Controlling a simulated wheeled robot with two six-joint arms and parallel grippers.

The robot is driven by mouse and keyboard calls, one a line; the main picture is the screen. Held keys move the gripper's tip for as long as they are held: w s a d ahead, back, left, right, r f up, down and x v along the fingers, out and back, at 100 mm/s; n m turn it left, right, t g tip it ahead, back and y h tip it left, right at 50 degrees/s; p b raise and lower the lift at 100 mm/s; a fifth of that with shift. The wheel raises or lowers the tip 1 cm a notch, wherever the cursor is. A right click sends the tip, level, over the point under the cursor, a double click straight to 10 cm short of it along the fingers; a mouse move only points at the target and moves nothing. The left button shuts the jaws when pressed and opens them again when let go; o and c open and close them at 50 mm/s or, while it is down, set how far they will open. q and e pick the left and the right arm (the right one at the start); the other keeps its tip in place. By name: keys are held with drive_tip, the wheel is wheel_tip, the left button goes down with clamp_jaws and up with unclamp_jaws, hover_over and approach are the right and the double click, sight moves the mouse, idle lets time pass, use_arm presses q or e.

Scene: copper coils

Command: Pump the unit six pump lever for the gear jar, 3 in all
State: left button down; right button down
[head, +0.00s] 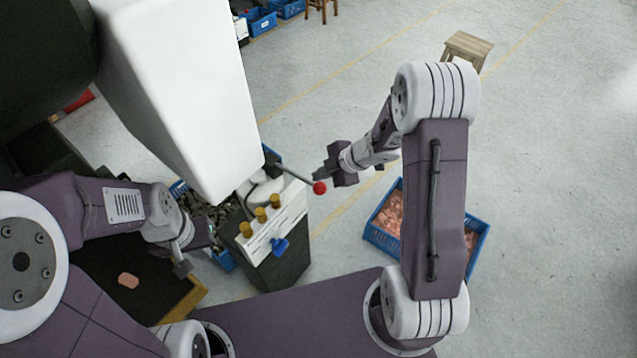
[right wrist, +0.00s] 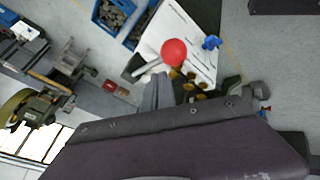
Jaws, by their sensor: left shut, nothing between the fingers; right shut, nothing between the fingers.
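The pump lever (head: 293,172) is a thin grey rod with a red ball knob (head: 319,188), sticking out from a dark unit with a sloping white panel (head: 272,235). The knob also shows in the right wrist view (right wrist: 174,52), just past the fingertips. My right gripper (head: 317,172) is shut and empty, close beside the knob; I cannot tell whether they touch. My left gripper (head: 185,268) is shut and empty at lower left, above a dark tray. I cannot make out a gear jar.
The panel bears several brass knobs (head: 261,214) and a blue handle (head: 279,246). A blue crate of copper-coloured pieces (head: 377,239) stands right of it, partly behind my right arm. A large white housing (head: 185,90) blocks the upper left. A wooden stool (head: 468,44) stands far off on open floor.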

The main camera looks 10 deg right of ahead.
sight(323, 186)
drive_tip(key=shift+f, duration=0.1)
drive_tip(key=shift+f, duration=0.3)
drive_tip(key=shift+s+d+f+b, duration=0.1)
drive_tip(key=shift+s+f+b, duration=0.05)
drive_tip(key=shift+f+b, duration=0.8)
drive_tip(key=shift+s+d+f+b, duration=0.1)
drive_tip(key=shift+s+f+b, duration=0.1)
drive_tip(key=shift+f+b, duration=0.8)
drive_tip(key=shift+s+d+f+b, duration=0.15)
drive_tip(key=shift+f+b, duration=0.5)
drive_tip(key=shift+f, duration=0.6)
idle(2.5)
idle(0.6)
wheel_tip(323, 186, up, 2)
drive_tip(key=p, duration=0.2)
drive_tip(key=shift+w+a+r+p, duration=0.1)
drive_tip(key=shift+r+p, duration=0.15)
drive_tip(key=shift+p, duration=0.05)
drive_tip(key=shift+w+a+r+p, duration=0.15)
drive_tip(key=shift+w+r+p, duration=0.05)
drive_tip(key=shift+r+p, duration=1.1)
drive_tip(key=shift+w+a+r+p, duration=0.1)
drive_tip(key=shift+w+r+p, duration=0.1)
drive_tip(key=shift+r+p, duration=1.05)
